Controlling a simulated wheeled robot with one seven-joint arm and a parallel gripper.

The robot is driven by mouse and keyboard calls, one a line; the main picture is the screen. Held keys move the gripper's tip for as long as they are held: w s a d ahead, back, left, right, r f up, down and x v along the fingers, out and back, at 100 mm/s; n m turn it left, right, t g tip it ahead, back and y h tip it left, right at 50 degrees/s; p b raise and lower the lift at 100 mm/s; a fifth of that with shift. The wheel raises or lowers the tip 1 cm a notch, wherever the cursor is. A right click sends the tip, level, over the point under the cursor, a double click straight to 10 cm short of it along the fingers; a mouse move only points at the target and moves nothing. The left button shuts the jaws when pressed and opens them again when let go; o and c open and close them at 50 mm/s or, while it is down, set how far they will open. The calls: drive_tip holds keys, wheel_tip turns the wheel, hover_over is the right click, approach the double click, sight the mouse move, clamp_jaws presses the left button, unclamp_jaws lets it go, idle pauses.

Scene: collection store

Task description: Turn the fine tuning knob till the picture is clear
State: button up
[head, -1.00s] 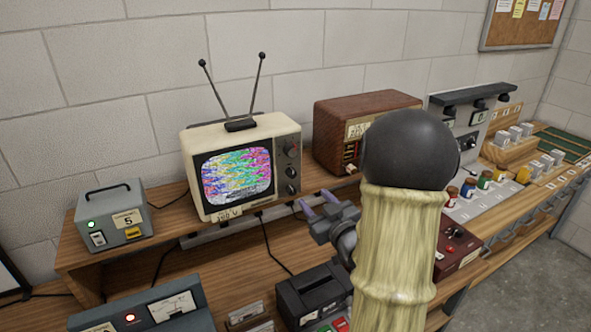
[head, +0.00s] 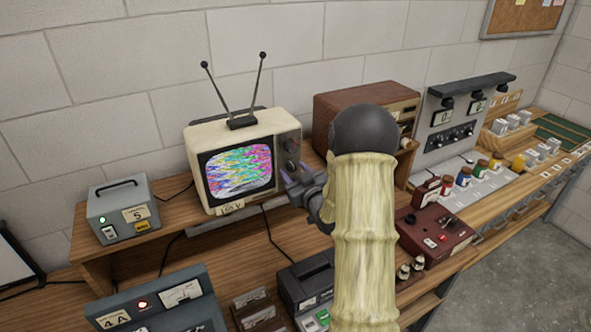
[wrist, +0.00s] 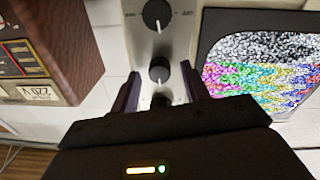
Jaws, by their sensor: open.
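The television (head: 208,140) stands on the shelf, its screen (head: 240,168) full of coloured noise; in the wrist view the screen (wrist: 265,75) also shows grey snow bands. Its knob column is on the panel right of the screen. The wrist view, upside down, shows a large knob (wrist: 157,15), a smaller middle knob (wrist: 160,70) and a third knob (wrist: 160,101) partly hidden by my gripper. I cannot read which is fine tuning. My gripper (wrist: 160,76) is open, its fingers either side of the middle knob; contact is unclear. In the head view my gripper (head: 291,179) covers the lower panel.
A brown wooden radio (head: 350,100) stands close to the right of the television; its side (wrist: 62,40) fills the left of the wrist view. A grey power box (head: 124,210) stands at left. Antennas rise above the television. Instruments crowd the lower bench.

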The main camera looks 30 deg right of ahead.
drive_tip(key=c, duration=1)
drive_tip(key=shift+f+b, duration=0.1)
drive_tip(key=shift+b, duration=0.25)
drive_tip(key=shift+m+b, duration=0.75)
drive_tip(key=shift+m, duration=0.15)
drive_tip(key=shift+m+b, duration=0.55)
drive_tip(key=shift+m, duration=0.55)
drive_tip(key=o, duration=1)
drive_tip(key=shift+s, duration=0.1)
